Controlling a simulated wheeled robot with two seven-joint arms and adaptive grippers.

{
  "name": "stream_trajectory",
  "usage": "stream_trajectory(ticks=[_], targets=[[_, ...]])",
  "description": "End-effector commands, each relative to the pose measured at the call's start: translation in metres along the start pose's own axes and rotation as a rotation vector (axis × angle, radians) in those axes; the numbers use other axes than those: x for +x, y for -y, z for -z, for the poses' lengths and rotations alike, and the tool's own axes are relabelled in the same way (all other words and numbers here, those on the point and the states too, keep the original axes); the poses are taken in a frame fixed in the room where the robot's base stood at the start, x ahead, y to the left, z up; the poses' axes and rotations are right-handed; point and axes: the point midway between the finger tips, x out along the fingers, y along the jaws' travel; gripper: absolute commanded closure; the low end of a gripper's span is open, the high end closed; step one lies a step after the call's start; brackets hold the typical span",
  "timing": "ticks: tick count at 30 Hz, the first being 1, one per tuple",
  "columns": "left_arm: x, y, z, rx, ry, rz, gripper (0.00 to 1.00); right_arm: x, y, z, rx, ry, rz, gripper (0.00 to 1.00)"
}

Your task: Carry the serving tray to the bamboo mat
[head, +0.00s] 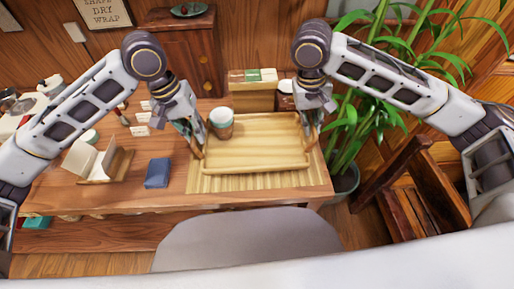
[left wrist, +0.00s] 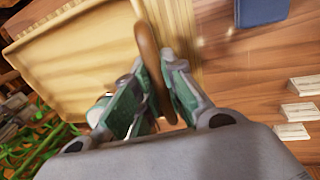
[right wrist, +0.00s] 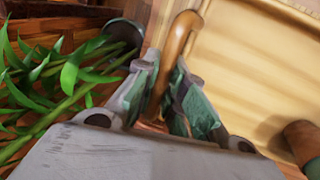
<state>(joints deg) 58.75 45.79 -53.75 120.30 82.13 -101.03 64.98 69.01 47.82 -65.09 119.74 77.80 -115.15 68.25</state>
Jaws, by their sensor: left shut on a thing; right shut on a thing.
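The serving tray (head: 255,152), pale wood with a raised rim and brown loop handles, is level over the bamboo mat (head: 250,184). My left gripper (head: 197,150) is shut on the tray's left handle, also seen in the left wrist view (left wrist: 150,62). My right gripper (head: 311,132) is shut on the right handle, which shows in the right wrist view (right wrist: 178,45). A brown and pale-green cup (head: 221,123) is at the tray's back left corner.
A dark blue folded cloth (head: 158,172) lies left of the mat. A wooden stand with pale sheets (head: 97,163) is further left. A box with packets (head: 253,92) stands behind the tray. A potted plant (head: 345,178) is beyond the table's right edge.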

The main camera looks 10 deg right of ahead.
Motion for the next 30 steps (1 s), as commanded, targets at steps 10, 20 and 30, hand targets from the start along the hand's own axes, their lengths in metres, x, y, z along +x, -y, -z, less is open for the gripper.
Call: stream_trajectory(ticks=[10,20,30], targets=[[-0.0007,0.0031,0.0011,-0.005,-0.001,0.007,1.00,0.0002,-0.0032,0.0008,0.006,0.001,-0.007,1.00],[0.0018,0.0036,0.0011,-0.005,-0.001,0.007,1.00,0.0027,-0.0027,0.0008,0.006,0.001,-0.007,1.00],[0.0078,0.0048,0.0011,-0.005,-0.001,0.007,1.00,0.0087,-0.0015,0.0008,0.006,0.001,-0.007,1.00]])
